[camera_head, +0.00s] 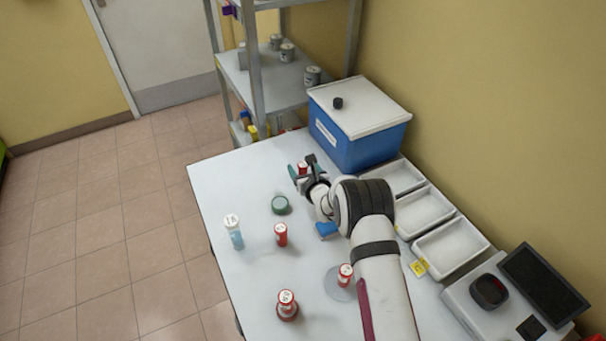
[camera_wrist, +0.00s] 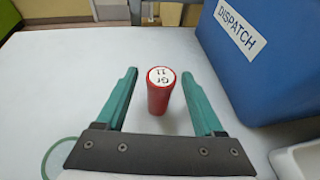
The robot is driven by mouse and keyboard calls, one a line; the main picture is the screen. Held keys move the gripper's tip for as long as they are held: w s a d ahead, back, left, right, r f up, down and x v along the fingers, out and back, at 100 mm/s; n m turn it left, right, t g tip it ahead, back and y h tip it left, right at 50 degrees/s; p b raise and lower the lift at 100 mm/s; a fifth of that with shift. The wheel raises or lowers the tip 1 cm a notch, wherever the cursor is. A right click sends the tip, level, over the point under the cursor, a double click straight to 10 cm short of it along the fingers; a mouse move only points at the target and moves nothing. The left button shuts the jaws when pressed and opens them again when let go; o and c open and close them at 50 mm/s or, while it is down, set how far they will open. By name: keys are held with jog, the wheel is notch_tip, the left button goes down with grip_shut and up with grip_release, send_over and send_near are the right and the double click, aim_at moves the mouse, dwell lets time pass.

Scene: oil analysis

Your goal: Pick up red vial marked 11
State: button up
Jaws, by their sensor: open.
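The red vial marked 11 (camera_wrist: 159,94) stands upright on the table in the wrist view, its white cap label reading "Gr 11". My gripper (camera_wrist: 162,78) is open, with one green finger on each side of the vial and a visible gap to both. In the head view the same red vial (camera_head: 302,167) shows at the far end of the table, partly hidden by my gripper (camera_head: 300,172). Whether the fingers are low enough to enclose its body is hard to tell.
A blue dispatch box (camera_head: 350,140) stands close by, right of the vial. White trays (camera_head: 424,214) line the right side. Other red vials (camera_head: 281,236), a blue vial (camera_head: 234,232) and a green round item (camera_head: 280,205) stand nearer. The table's left side is mostly clear.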

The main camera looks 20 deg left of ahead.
grip_shut()
jog(key=shift+r, duration=0.15)
